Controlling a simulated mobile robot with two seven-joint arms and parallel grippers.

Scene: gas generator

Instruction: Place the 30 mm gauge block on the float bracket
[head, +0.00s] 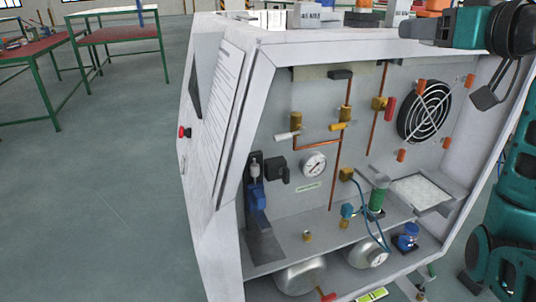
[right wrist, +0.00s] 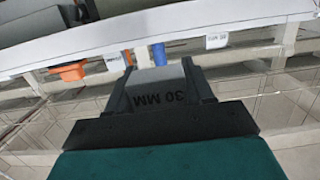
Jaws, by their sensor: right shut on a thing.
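The 30 mm gauge block (right wrist: 158,98) is a grey block with "30 MM" on its face, upside down in the right wrist view. It sits between the dark fingers of my right gripper (right wrist: 158,84), which is shut on it. In the head view my right gripper (head: 421,28) is at the top right, by the upper edge of the open cabinet (head: 225,130); the held block cannot be made out clearly there. I cannot tell for sure which part is the float bracket. My left gripper is not in view.
Inside the cabinet are copper pipes (head: 338,170), a pressure gauge (head: 314,165), a fan (head: 424,111), a blue device (head: 256,196), a green cylinder (head: 377,199) and a lower shelf with tanks (head: 301,278). Small labelled objects stand on top. Red-topped tables (head: 118,33) are far left.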

